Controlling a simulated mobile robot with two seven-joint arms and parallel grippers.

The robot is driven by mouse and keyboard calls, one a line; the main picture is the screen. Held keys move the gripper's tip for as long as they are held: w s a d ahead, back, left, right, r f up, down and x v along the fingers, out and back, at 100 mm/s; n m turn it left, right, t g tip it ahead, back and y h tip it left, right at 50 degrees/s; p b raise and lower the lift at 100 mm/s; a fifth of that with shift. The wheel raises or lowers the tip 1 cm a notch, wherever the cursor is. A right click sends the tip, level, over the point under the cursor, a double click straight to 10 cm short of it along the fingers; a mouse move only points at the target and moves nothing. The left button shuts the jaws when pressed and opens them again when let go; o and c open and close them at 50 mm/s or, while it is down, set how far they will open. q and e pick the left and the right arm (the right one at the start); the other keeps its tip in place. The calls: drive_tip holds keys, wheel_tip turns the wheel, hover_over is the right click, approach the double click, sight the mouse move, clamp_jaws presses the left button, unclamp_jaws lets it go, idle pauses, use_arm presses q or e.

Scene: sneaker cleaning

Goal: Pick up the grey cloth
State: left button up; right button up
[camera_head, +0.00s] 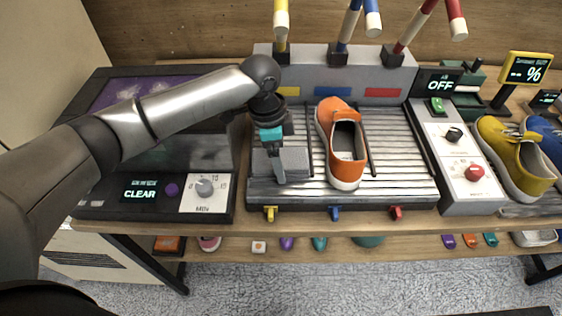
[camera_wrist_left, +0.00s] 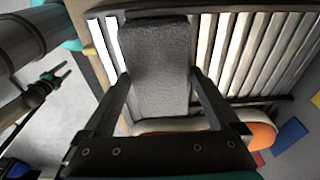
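The grey cloth (camera_head: 296,160) is a thick, flat, textured block at the left end of the slatted rack (camera_head: 400,184). My left gripper (camera_head: 277,160) points down at it, with one finger in front of its near side. In the left wrist view the cloth (camera_wrist_left: 160,70) lies between the two widely spaced fingers of my left gripper (camera_wrist_left: 160,75). The fingertips are close to its side edges; whether they touch is unclear. The gripper looks open.
An orange sneaker (camera_head: 345,148) stands on the rack right of the cloth. Colored handles (camera_head: 372,20) rise behind. A yellow sneaker (camera_head: 518,160) is farther right.

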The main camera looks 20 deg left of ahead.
sight(283, 158)
use_arm(q)
drive_tip(key=c, duration=1.1)
drive_tip(key=shift+r, duration=0.1)
drive_tip(key=shift+r, duration=0.25)
wheel_tip(283, 158, up, 3)
drive_tip(key=shift+r+p, duration=0.2)
drive_tip(key=shift+p, duration=0.3)
drive_tip(key=s+d, duration=0.1)
drive_tip(key=s, duration=0.4)
drive_tip(key=s+d+p, duration=0.1)
drive_tip(key=s+d, duration=0.1)
drive_tip(key=s, duration=0.4)
drive_tip(key=s+d, duration=0.2)
drive_tip(key=s, duration=0.4)
drive_tip(key=shift+s+f+p, duration=0.15)
drive_tip(key=shift+f+p, duration=0.15)
drive_tip(key=shift+p, duration=0.1)
